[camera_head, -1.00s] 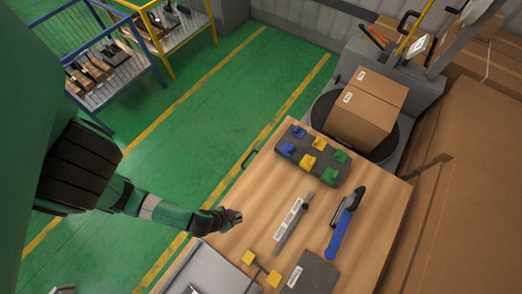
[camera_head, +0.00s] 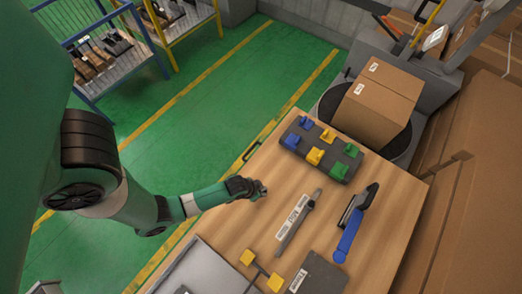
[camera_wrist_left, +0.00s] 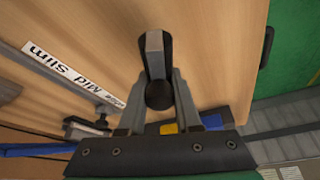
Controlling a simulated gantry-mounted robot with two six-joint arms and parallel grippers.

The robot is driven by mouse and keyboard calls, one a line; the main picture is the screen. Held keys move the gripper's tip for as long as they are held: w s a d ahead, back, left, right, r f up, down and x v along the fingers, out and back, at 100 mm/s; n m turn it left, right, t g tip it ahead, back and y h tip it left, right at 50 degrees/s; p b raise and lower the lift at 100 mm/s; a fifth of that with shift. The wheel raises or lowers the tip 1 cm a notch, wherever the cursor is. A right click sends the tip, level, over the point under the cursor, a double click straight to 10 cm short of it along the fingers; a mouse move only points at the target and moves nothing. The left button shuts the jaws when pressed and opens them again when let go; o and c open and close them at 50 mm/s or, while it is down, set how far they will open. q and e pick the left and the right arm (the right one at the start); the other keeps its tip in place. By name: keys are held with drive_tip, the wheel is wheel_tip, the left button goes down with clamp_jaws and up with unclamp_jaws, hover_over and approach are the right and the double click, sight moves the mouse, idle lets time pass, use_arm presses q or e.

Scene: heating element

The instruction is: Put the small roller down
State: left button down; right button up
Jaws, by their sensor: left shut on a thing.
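My left gripper (camera_head: 260,189) is above the left part of the wooden table (camera_head: 385,215) in the head view. In the left wrist view its two fingers (camera_wrist_left: 158,98) are shut on the small roller (camera_wrist_left: 155,48), a short piece with a pale grey face and dark sides and end. The roller points away from the gripper over bare wood. Whether it touches the table is hard to tell. In the head view the roller is too small to make out clearly. My right gripper is not in view.
A dark block with coloured clips (camera_head: 322,150), a grey labelled bar (camera_head: 298,222), a blue-handled tool (camera_head: 357,222) and a dark plate (camera_head: 318,275) lie on the table. Yellow blocks on a rod (camera_head: 262,270) are near the front. Bare wood surrounds the gripper. Cardboard boxes (camera_head: 375,103) stand behind.

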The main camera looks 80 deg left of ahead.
use_arm(q)
drive_tip(key=shift+w+a+f+b, duration=0.15)
drive_tip(key=shift+f+b, duration=0.4)
drive_tip(key=shift+f, duration=1.1)
drive_tip(key=shift+f, duration=0.1)
drive_tip(key=c, duration=1.1)
unclamp_jaws()
drive_tip(key=shift+f, duration=0.15)
drive_tip(key=o, duration=0.5)
drive_tip(key=shift+r, duration=0.35)
drive_tip(key=p+v, duration=0.7)
drive_tip(key=v, duration=0.5)
drive_tip(key=shift+f, duration=0.1)
